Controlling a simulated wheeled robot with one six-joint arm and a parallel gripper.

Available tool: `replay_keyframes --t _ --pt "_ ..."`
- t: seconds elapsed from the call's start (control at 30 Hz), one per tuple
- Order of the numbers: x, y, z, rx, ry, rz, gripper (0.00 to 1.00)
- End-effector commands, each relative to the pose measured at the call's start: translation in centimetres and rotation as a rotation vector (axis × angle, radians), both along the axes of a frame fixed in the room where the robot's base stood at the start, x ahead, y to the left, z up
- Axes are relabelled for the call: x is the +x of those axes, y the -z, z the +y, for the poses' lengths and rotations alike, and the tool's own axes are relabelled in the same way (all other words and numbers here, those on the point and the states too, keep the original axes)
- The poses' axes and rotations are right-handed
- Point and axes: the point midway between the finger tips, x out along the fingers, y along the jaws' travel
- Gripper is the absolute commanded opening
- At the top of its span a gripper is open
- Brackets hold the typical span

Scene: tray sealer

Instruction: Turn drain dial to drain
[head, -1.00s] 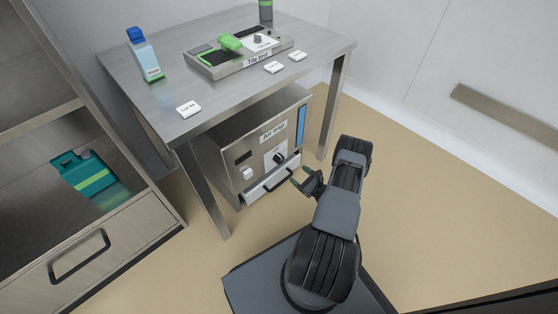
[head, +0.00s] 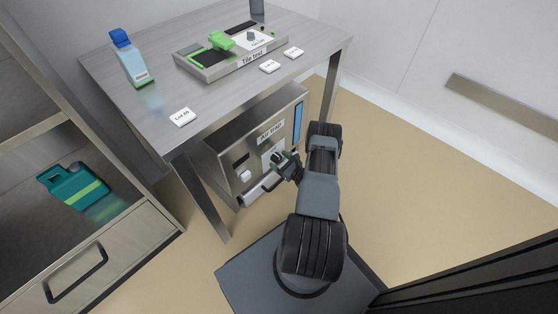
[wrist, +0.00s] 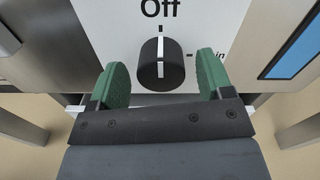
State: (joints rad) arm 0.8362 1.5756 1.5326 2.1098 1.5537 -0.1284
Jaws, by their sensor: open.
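The drain dial is a black knob (wrist: 160,66) with a white pointer line, on the white front plate of the air trap unit (head: 240,142) under the table. Its pointer is upright, toward the "Off" label. A second label at its right is partly hidden behind a finger; only its last letters show. My gripper (wrist: 158,82) is open, with its green fingers on either side of the knob and gaps showing on both sides. In the head view my gripper (head: 284,165) is at the unit's front and covers part of the knob.
The steel table (head: 150,95) stands above the unit, its front leg (head: 200,195) to the left. A blue strip (wrist: 293,50) is at the right. Open floor lies to the right.

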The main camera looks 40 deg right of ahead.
Motion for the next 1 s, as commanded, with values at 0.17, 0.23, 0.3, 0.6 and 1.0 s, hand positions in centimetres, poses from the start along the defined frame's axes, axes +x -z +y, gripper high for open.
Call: replay_keyframes --t 0.17,0.23,0.3,0.6,1.0 --pt "-0.01 0.01 0.00 0.000 0.000 0.000 0.67" --pt "-0.01 0.00 0.00 0.000 0.000 0.000 0.61" --pt "-0.01 0.00 0.00 0.000 0.000 0.000 0.54" --pt "-0.01 0.00 0.01 0.000 -0.001 0.000 0.25" --pt "0.01 0.15 -0.04 0.092 -0.001 0.016 0.24"
